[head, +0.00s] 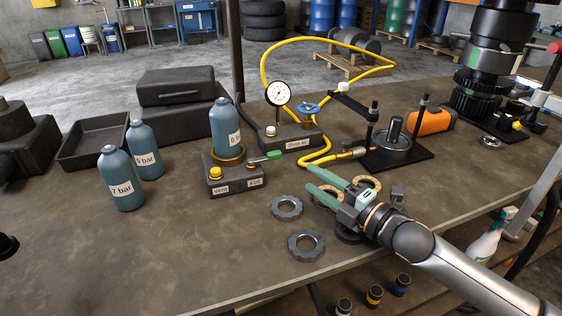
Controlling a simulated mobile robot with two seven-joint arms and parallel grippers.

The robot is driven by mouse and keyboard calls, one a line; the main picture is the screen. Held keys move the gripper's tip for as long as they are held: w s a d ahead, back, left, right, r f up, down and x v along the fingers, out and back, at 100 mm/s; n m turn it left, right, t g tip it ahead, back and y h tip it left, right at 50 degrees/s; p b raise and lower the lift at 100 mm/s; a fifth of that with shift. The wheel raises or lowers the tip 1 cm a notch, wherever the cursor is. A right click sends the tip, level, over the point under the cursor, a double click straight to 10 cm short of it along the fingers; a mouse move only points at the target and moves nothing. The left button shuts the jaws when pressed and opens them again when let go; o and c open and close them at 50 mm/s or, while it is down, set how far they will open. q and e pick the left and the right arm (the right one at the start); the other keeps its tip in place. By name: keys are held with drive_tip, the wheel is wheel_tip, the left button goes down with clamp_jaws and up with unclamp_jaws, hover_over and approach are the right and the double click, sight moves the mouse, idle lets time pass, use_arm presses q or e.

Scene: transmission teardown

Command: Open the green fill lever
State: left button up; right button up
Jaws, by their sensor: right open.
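The green fill lever (273,155) sticks out to the right from the top of a dark fill block (238,184). The block carries a yellow knob and the labels "Vent" and "Fill". A blue bottle (226,128) marked 6 stands upright in the brass ring on this block. My right gripper (309,178) is open and empty, with its green fingers pointing left. Its fingertips are to the right of the lever and apart from it.
Two blue bottles, marked 7 bar (121,181) and 5 bar (145,150), stand left of the block. A "Shop air" block with a gauge (278,93) and yellow hose stands behind. Gear rings (306,244) lie near the front edge. The front left table is clear.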

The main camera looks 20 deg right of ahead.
sight(276, 157)
drive_tip(key=p+x, duration=0.1)
drive_tip(key=x, duration=1)
drive_tip(key=shift+a, duration=0.1)
clamp_jaws()
idle(1.2)
